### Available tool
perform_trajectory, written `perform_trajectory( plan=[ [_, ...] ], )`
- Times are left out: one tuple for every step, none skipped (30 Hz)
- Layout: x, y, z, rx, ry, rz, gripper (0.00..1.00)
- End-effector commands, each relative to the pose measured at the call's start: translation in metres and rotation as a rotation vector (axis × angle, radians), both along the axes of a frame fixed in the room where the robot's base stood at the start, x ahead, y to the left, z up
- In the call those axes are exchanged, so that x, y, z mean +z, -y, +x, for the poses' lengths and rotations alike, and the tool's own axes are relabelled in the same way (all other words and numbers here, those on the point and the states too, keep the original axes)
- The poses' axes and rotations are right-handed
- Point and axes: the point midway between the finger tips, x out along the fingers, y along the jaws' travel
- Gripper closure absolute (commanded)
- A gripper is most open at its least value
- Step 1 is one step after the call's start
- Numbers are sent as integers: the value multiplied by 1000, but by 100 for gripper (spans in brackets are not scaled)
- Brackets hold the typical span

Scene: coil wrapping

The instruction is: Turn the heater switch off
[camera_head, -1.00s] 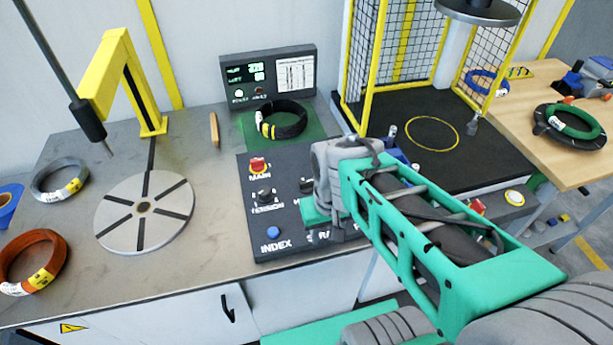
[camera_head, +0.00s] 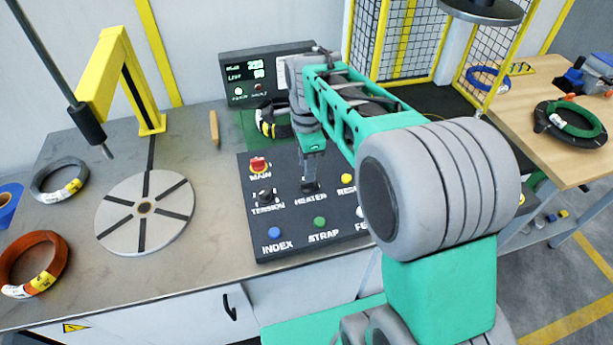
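The heater switch sits on the dark control panel (camera_head: 287,240), just above the printed HEATER label (camera_head: 311,198). My gripper (camera_head: 310,185) points down onto the switch's spot and covers most or all of it, so the switch's position cannot be read. The fingertips are at or very near the switch; whether they touch it, and whether the fingers are open or shut, is too small to tell. The display box (camera_head: 246,82) behind shows lit green digits.
Around the gripper are the red MAIN knob (camera_head: 259,165), TENSION knob (camera_head: 265,195), yellow button (camera_head: 347,178), blue INDEX button (camera_head: 274,232) and green STRAP button (camera_head: 320,221). A black coil (camera_head: 266,122) lies behind, partly hidden by my arm. A slotted turntable (camera_head: 130,235) stands left.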

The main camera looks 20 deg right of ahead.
Motion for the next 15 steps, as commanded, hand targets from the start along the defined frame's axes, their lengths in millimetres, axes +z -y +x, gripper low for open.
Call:
perform_trajectory(
  plan=[
    [-10, 0, -1, 1, -5, 0, 65],
    [-16, 0, -1, 1, -4, 0, 65],
    [-23, 0, -1, 2, -3, 0, 65],
    [-28, 0, -1, 2, -3, 0, 65],
    [-33, 0, 0, 3, -2, 0, 65],
    [-38, 0, 0, 3, -2, 0, 65],
    [-41, -1, 0, 3, -1, 0, 65],
    [-44, -1, 0, 4, 0, 0, 65],
    [-47, -1, 0, 4, 1, 0, 65],
    [-48, -1, 0, 4, 1, 0, 65],
    [-49, -1, 0, 4, 1, 0, 65],
    [-49, -1, 0, 4, 1, 0, 65],
    [-49, -1, 0, 5, 1, 0, 65],
    [-49, -1, 0, 5, 1, 0, 65],
    [-49, -1, 0, 5, 1, 0, 65]
  ],
)
